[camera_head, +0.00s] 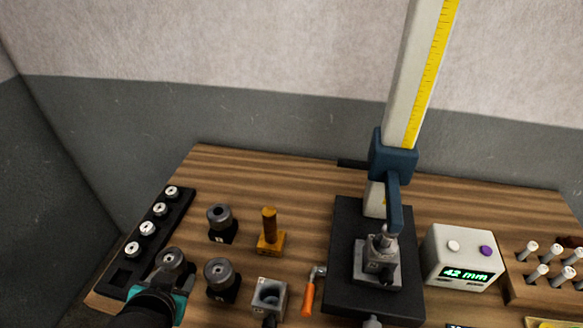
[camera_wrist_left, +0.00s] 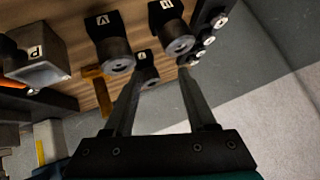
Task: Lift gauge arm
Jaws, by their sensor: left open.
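The gauge arm is the blue arm (camera_head: 394,200) on a blue slider (camera_head: 393,155), which rides on a tall pale column with a yellow scale (camera_head: 430,75). The arm reaches down over a grey block (camera_head: 378,265) on the black base plate (camera_head: 345,225). A pale part sits in the block under the arm's tip; I cannot tell if they touch. My left gripper (camera_head: 168,292) is low at the left, well away from the arm, its fingers mostly hidden in the head view. In the left wrist view the gripper (camera_wrist_left: 160,82) is open and empty, beside the dark bushing holders. My right gripper is not seen.
A display box (camera_head: 462,262) reads 42 mm. A black rack (camera_head: 160,235) is left; a pin rack (camera_head: 545,275) is right.

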